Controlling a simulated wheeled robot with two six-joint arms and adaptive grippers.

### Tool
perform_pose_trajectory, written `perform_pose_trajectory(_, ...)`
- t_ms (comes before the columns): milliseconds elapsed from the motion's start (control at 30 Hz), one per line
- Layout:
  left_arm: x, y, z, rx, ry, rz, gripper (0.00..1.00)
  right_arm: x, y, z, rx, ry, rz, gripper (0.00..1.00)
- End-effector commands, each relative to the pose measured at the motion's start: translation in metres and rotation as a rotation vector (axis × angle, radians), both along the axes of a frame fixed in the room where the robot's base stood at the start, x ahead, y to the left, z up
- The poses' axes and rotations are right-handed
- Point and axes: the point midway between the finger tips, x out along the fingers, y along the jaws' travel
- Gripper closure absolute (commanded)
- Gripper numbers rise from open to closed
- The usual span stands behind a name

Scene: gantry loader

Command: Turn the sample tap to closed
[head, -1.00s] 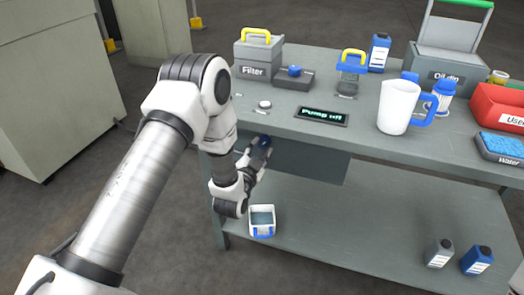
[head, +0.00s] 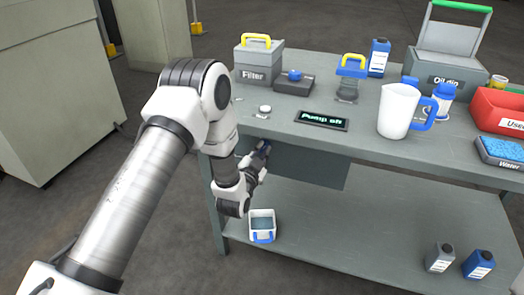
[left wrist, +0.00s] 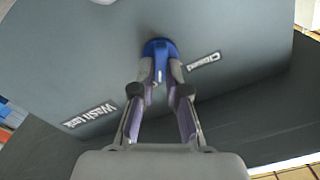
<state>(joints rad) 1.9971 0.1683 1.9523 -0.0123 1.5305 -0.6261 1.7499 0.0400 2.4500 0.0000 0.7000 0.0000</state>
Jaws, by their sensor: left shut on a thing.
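The sample tap (left wrist: 159,48) has a blue handle on a grey panel in the left wrist view. My left gripper (left wrist: 160,82) is shut on this handle, with one finger on each side of it. A label "Closed" (left wrist: 203,61) is close to the right of the handle, and a label "Wash tank" (left wrist: 90,117) is lower left. The handle's stem points down the picture, between the two labels. In the head view my left gripper (head: 262,152) is at the bench's front face below the top, and the tap is mostly hidden there. My right gripper is not in view.
The bench top (head: 375,145) overhangs the gripper. On it are a Filter box (head: 257,62), a pump display (head: 321,120), a white jug (head: 397,112) and a red bin (head: 499,108). A small white tub (head: 262,218) stands on the lower shelf below the gripper.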

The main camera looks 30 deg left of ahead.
Motion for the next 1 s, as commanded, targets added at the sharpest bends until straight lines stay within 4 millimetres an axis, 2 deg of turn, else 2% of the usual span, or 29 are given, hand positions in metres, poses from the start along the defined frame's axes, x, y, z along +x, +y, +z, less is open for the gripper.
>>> perform_pose_trajectory(267, -0.0001, 0.0010, 0.0014, -0.167, -0.023, -0.001, 1.00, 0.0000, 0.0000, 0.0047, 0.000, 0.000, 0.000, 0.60)
perform_pose_trajectory(1000, -0.0010, 0.0065, 0.0003, -0.849, -0.120, 0.001, 1.00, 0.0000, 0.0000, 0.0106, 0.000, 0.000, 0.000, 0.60)
